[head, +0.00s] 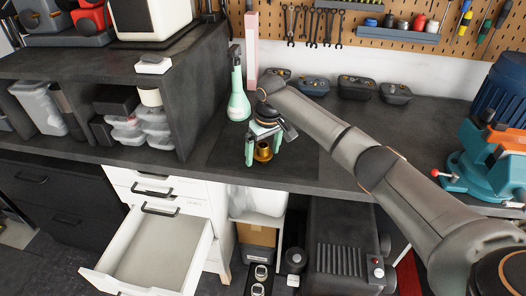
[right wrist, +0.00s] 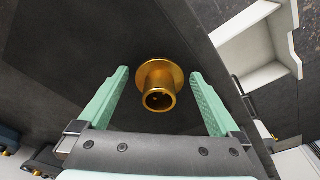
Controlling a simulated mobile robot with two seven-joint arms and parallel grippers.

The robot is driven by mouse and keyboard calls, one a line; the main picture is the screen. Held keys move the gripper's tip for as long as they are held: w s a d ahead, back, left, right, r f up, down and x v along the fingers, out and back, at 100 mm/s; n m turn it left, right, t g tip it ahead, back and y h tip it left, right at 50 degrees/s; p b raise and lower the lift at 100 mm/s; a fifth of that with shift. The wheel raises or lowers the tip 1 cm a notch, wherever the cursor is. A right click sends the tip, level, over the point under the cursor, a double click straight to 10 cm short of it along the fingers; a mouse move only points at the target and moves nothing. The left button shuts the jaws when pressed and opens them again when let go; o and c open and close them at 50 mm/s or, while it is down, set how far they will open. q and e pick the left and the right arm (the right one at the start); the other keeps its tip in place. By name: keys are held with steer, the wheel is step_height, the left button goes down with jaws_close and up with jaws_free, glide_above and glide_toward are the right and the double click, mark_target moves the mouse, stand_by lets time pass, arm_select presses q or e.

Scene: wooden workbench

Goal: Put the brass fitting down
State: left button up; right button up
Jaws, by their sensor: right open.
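The brass fitting (head: 263,152) is a small golden flanged tube. It appears to stand on the dark mat (head: 300,160) near the front edge of the workbench. In the right wrist view the fitting (right wrist: 158,86) shows its round flange and open end. My right gripper (head: 263,157) is open, with its mint-green fingers on either side of the fitting. In the right wrist view gaps show between the fitting and both fingers of the gripper (right wrist: 159,73). My left gripper is not in view.
A teal vise (head: 480,160) is at the right. A white drawer (head: 150,255) hangs open below the bench at the left.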

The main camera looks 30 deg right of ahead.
mark_target(267, 157)
step_height(267, 157, up, 12)
steer(key=s+b, duration=0.1)
steer(key=shift+s, duration=0.4)
steer(key=shift+d, duration=0.15)
stand_by(1.2)
